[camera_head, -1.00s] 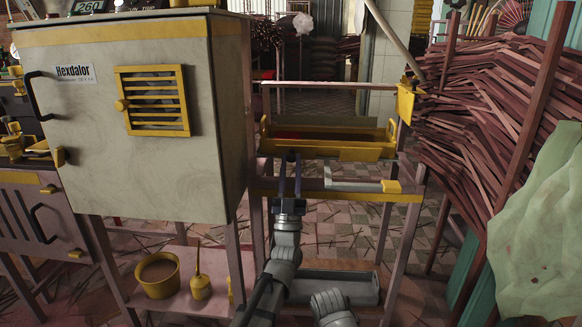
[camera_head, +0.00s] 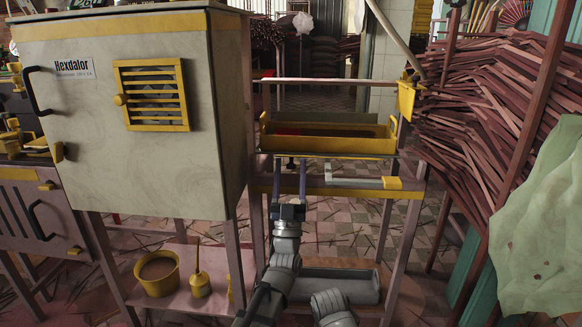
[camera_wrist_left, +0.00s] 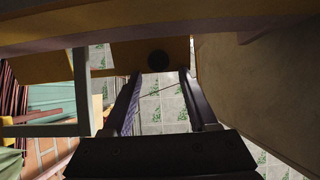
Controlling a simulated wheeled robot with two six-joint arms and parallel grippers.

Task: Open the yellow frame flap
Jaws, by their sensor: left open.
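A yellow-framed louvred flap (camera_head: 152,95) with a small knob on its left side sits shut in the pale cabinet door. A yellow-framed tray (camera_head: 328,146) rests on the stand to the right of the cabinet. My left gripper (camera_head: 290,166) is open and empty, pointing forward just below the tray's front edge, away from the louvred flap. In the left wrist view a dark round knob (camera_wrist_left: 158,58) on a yellow surface shows between and beyond the open fingers (camera_wrist_left: 160,82); I see no contact. My right gripper is not in view.
The pale cabinet (camera_head: 205,170) stands close on the left. The stand's pale bar (camera_head: 345,182) lies right of my gripper. A grey tray (camera_head: 335,285) is below. Stacked reddish sticks (camera_head: 480,110) and a green cloth (camera_head: 540,220) bound the right side.

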